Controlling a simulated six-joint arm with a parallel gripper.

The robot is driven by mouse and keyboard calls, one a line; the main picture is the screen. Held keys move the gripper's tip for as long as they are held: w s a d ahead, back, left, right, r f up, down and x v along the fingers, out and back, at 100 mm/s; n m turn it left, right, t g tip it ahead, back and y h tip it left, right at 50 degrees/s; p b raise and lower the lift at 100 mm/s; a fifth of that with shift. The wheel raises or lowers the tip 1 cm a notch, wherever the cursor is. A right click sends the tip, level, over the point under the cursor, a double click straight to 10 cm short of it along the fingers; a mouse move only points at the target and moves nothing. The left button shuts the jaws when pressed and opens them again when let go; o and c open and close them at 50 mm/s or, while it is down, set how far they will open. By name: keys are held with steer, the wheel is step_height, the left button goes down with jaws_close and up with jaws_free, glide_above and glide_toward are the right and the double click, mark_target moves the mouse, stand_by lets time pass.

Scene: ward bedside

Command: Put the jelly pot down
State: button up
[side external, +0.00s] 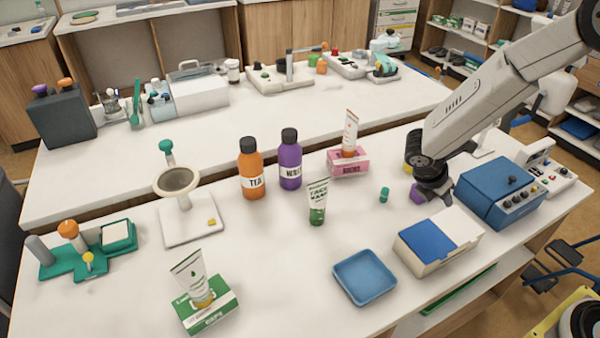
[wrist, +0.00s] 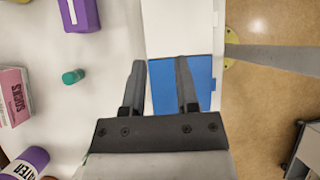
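A purple pot (side external: 417,195) with a white label stands on the white table beside and partly behind my gripper (side external: 437,190). The label cannot be read, so I cannot be sure that it is the jelly pot. In the wrist view the purple pot (wrist: 77,14) is cut off at the upper left, outside the fingers. My gripper (wrist: 160,68) is open there, with two dark fingers apart and nothing held between them. Beyond the fingers lies the blue panel (wrist: 165,88) of a white box (side external: 432,255).
A small green cap (side external: 384,194) lies near the purple pot. A blue machine (side external: 500,195) is right of my gripper, a blue tray (side external: 364,277) in front. Tea bottle (side external: 252,175), purple bottle (side external: 290,165), tube (side external: 318,203) and pink socks box (side external: 347,164) stand left.

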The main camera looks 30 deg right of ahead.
steer(key=s+a+r+m+t+y, duration=0.1)
steer(key=s+a+r+m+y, duration=0.1)
steer(key=m, duration=0.7)
steer(key=s+a+r+m+t+y, duration=0.2)
steer(key=s+a+r+m+y, duration=0.1)
steer(key=s+m, duration=0.4)
steer(key=r+m+y, duration=0.1)
steer(key=m, duration=0.1)
steer(key=shift+s+m+t+y, duration=0.25)
steer(key=shift+m+t+y, duration=0.05)
steer(key=shift+a, duration=0.1)
